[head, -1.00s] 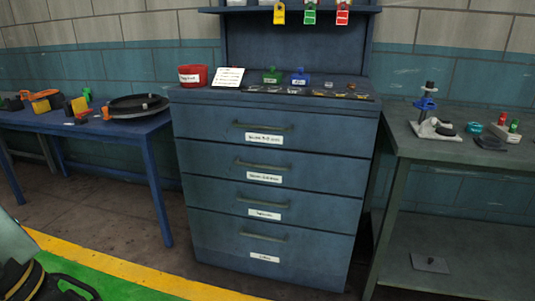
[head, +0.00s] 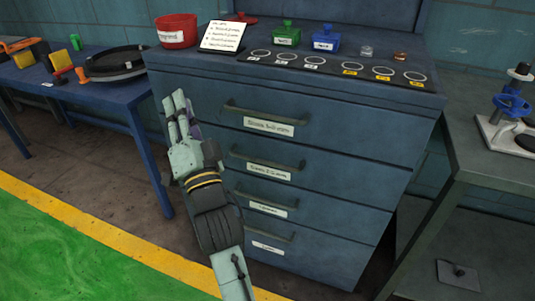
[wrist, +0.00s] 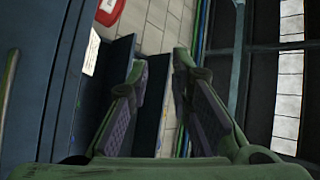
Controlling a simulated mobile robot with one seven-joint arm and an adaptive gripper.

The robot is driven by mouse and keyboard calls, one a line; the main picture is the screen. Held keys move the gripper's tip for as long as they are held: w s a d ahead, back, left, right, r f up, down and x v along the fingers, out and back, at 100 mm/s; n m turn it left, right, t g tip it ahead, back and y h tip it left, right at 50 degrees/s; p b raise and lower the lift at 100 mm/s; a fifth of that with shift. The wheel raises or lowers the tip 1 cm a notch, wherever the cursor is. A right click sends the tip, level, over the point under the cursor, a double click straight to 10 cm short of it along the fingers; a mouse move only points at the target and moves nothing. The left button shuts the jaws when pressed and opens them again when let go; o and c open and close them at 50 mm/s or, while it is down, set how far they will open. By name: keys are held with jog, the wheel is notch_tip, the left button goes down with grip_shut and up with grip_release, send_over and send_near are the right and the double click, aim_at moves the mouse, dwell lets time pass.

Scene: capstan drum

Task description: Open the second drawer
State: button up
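A blue cabinet (head: 330,135) has several drawers stacked one above another, all shut. The second drawer from the top (head: 340,180) has a dark bar handle (head: 267,161) with a white label (head: 269,171) under it. My gripper (head: 175,100) is in front of the cabinet's left side, left of the handles, fingers pointing up and touching no handle. In the wrist view the two fingers of my gripper (wrist: 160,65) stand apart with nothing between them. A dark bar, likely a drawer handle (wrist: 8,90), shows at that view's left edge.
On the cabinet top are a red bin (head: 177,30), a white card (head: 223,36), a green box (head: 286,33) and a blue box (head: 326,37). A blue table (head: 110,92) stands left, a grey bench (head: 500,165) right. Floor in front is open.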

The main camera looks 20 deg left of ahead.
jog(key=w+d+f+m+h+p, duration=0.1)
jog(key=w+d+f+m+h, duration=0.15)
jog(key=f, duration=0.25)
jog(key=w+d+f+m+g+h, duration=0.1)
jog(key=w+d+f+m+h, duration=0.1)
jog(key=w+f+m, duration=0.15)
jog(key=w+d+f+m+h+p, duration=0.1)
jog(key=w+d+f+m+h, duration=0.15)
jog(key=f, duration=0.35)
jog(key=m+g+h, duration=0.2)
jog(key=m+h, duration=0.2)
send_near(265, 163)
jog(key=shift+m, duration=0.25)
jog(key=p+x, duration=0.2)
jog(key=x, duration=0.8)
jog(key=shift+w+a+f, duration=0.1)
jog(key=shift+w, duration=0.25)
grip_shut()
